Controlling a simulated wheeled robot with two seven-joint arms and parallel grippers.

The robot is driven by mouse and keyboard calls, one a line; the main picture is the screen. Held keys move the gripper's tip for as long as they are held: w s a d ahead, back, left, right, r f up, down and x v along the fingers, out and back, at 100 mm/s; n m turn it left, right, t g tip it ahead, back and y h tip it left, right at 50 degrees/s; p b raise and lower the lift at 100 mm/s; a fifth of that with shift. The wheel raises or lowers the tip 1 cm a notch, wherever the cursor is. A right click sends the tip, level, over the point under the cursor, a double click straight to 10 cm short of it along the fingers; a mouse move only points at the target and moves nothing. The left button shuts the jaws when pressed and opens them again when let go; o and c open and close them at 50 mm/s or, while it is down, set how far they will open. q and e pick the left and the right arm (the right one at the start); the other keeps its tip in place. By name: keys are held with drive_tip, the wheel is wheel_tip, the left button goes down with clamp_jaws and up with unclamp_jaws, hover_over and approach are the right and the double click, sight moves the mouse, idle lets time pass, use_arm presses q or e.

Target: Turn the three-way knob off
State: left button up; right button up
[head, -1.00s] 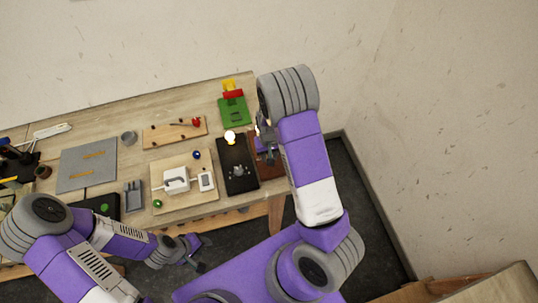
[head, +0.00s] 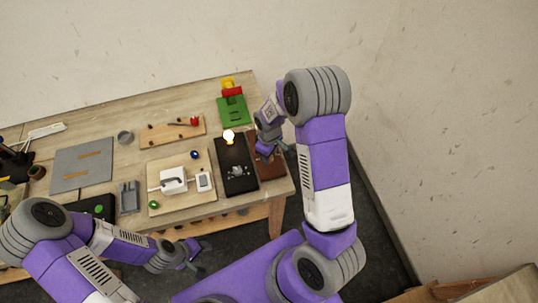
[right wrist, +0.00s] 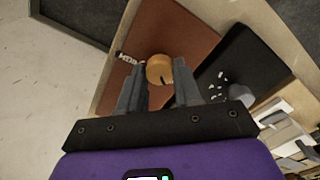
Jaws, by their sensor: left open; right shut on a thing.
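The round tan knob (right wrist: 159,69) stands on a reddish-brown board in the right wrist view, with a dark mark at its lower edge. The brown board (head: 272,170) shows at the bench's right end in the head view, where my arm hides the knob. My right gripper (right wrist: 160,80) is over the board, its two fingers on either side of the knob and shut on it. A lit bulb (head: 229,137) glows at the far end of the black board (head: 238,182). My left gripper (head: 197,254) is open and empty, off the bench's front edge.
A pale board (head: 182,205) with a white box and a switch lies left of the black board. A green board (head: 233,112) with red and yellow parts is behind. A grey mat (head: 82,166) lies further left. A small lettered label (right wrist: 128,58) is beside the knob.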

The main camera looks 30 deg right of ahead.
drive_tip(key=shift+n, duration=0.3)
drive_tip(key=o, duration=1)
drive_tip(key=shift+o, duration=0.2)
wheel_tip(320, 180, up, 8)
drive_tip(key=shift+f, duration=0.15)
